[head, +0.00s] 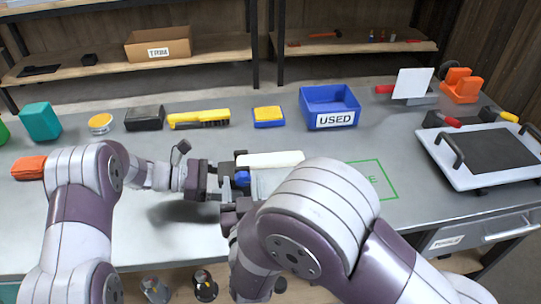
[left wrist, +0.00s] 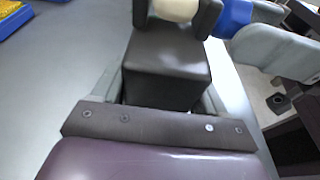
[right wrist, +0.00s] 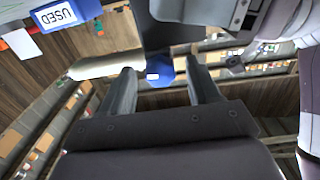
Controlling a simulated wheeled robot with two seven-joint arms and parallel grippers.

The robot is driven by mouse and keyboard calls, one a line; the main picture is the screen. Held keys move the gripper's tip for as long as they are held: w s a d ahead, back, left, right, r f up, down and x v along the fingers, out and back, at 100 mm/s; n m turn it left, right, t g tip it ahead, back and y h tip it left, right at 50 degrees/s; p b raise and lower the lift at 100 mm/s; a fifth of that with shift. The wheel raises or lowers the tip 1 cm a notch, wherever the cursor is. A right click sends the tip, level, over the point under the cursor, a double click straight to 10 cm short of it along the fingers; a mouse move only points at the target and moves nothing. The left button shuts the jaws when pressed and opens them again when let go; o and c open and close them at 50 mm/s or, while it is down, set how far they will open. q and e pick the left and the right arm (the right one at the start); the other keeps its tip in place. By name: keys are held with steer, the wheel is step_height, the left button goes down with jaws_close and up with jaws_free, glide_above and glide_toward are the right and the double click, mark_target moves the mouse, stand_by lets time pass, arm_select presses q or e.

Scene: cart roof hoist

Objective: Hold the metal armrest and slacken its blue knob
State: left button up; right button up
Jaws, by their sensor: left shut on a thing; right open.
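The metal armrest has a long cream pad (head: 270,159) and stands at the middle of the bench. Its blue knob (head: 242,178) shows between my two grippers. My left gripper (head: 222,181) is shut on the armrest's end, a cream part (left wrist: 175,9) in the left wrist view. My right gripper (head: 238,206) is open close to the knob. In the right wrist view the knob (right wrist: 160,70) lies between the two spread fingers, near their tips, with the pad (right wrist: 105,65) to its left. I cannot tell if either finger touches it. My right arm hides part of the armrest.
A blue USED bin (head: 330,107), a yellow brush (head: 199,119), a sponge (head: 268,116) and a dark block (head: 144,117) line the bench's back. A green marked rectangle (head: 378,180) lies right of the armrest. A white tray with handles (head: 464,170) stands farther right.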

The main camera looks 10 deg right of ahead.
steer(key=m, duration=0.4)
steer(key=shift+m, duration=0.3)
steer(key=c, duration=1)
steer(key=shift+o, duration=0.2)
steer(key=o, duration=1)
steer(key=shift+n, duration=0.4)
steer(key=shift+c, duration=0.2)
steer(key=s, duration=0.6)
